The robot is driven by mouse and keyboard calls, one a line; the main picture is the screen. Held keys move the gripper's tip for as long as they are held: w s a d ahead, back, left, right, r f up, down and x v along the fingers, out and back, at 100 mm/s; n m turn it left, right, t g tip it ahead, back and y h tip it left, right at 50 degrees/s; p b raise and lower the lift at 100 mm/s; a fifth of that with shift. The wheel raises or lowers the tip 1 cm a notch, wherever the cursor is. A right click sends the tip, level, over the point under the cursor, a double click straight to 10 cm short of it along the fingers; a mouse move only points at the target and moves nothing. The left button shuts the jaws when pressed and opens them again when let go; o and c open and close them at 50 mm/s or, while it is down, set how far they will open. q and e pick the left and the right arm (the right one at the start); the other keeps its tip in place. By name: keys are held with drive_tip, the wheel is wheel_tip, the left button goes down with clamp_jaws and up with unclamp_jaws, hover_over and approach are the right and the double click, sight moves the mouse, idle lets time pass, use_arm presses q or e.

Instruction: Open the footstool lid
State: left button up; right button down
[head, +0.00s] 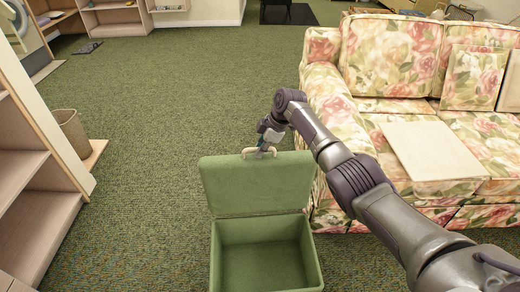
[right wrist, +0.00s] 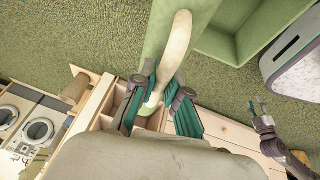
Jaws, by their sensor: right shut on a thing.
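The green footstool (head: 217,262) stands on the carpet at the bottom centre of the head view, its hollow inside showing and looking empty. Its lid (head: 258,188) stands up at the far edge, roughly upright. A cream handle (head: 246,153) sits on the lid's top edge. My right gripper (head: 266,149) is shut on this handle. In the right wrist view the handle (right wrist: 178,45) runs between the teal fingers, with the green lid beside it. My left gripper (right wrist: 258,106) shows small at the right of that view, away from the footstool, fingers apart and empty.
A floral sofa (head: 395,95) stands close to the right of the footstool, with a pale flat panel (head: 430,150) on its seat. Wooden shelves (head: 30,180) and a basket (head: 70,130) line the left. Carpet (head: 170,90) is clear between them.

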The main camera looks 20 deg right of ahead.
drive_tip(key=shift+w, duration=0.1)
idle(0.3)
drive_tip(key=c, duration=1.2)
unclamp_jaws()
drive_tip(key=shift+a, duration=0.1)
drive_tip(key=shift+r, duration=0.1)
drive_tip(key=v, duration=1.2)
